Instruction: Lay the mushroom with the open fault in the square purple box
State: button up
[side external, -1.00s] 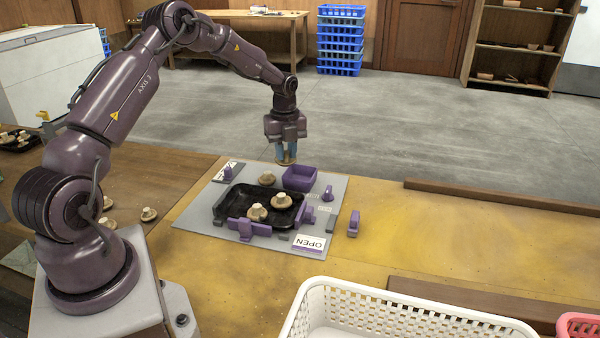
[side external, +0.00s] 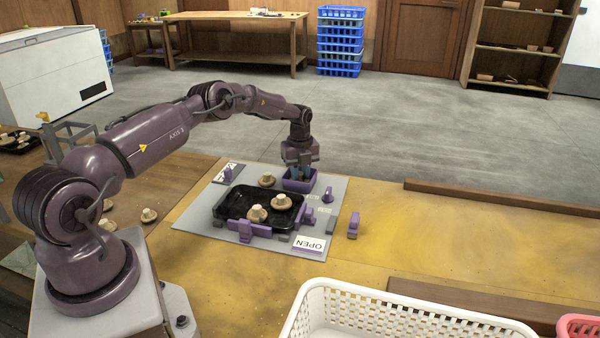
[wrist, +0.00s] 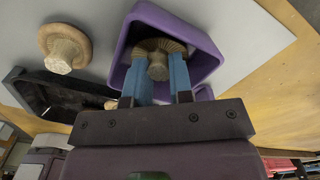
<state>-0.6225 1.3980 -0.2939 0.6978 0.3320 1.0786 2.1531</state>
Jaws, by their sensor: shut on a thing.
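The square purple box (side external: 293,184) stands at the back of the grey board, and it fills the middle of the wrist view (wrist: 206,50). My gripper (side external: 300,172) points down into the box. In the wrist view its blue fingers (wrist: 160,76) are shut on a mushroom (wrist: 158,66), with stem and cap showing between them inside the box walls. Whether the mushroom touches the box floor I cannot tell. The fault on its cap is not visible. In the side view the held mushroom is hidden by the gripper and box.
A black tray (side external: 221,207) with mushrooms (side external: 257,213) lies in front of the box. Another mushroom (side external: 266,180) sits left of the box, also in the wrist view (wrist: 65,48). Purple upright parts (side external: 327,195) and an OPEN card (side external: 309,244) stand nearby. A white basket (side external: 400,310) is at the front.

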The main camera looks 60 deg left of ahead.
aim_at(300, 173)
jog(key=shift+f, duration=0.15)
jog(key=o, duration=0.4)
notch_tip(300, 173, up, 12)
jog(key=s+d+r+n+t+y, duration=0.1)
jog(key=s+d+r+n, duration=0.25)
jog(key=d+r, duration=0.6)
jog(key=s+d+r+n+t+y, duration=0.1)
jog(key=s+d+r+n, duration=0.25)
jog(key=d+r, duration=0.6)
jog(key=s+d+r+n+t, duration=0.1)
jog(key=s+d+r+n, duration=0.25)
jog(key=s, duration=0.25)
jog(key=s+d+r+n+t, duration=0.1)
jog(key=s+d+r+n, duration=0.2)
jog(key=s, duration=0.4)
jog(key=s+d+f+n, duration=0.1)
jog(key=s+n, duration=0.1)
jog(key=s, duration=0.1)
jog(key=s+d+f+n+t+h, duration=0.1)
jog(key=s+f+n, duration=0.1)
jog(key=s, duration=0.1)
jog(key=s+d+f+n+h, duration=0.1)
jog(key=s+n, duration=0.1)
jog(key=s, duration=0.2)
jog(key=shift+s+d+f+n+t, duration=0.1)
jog(key=shift+f+n+t, duration=0.15)
jog(key=shift+f+t, duration=0.1)
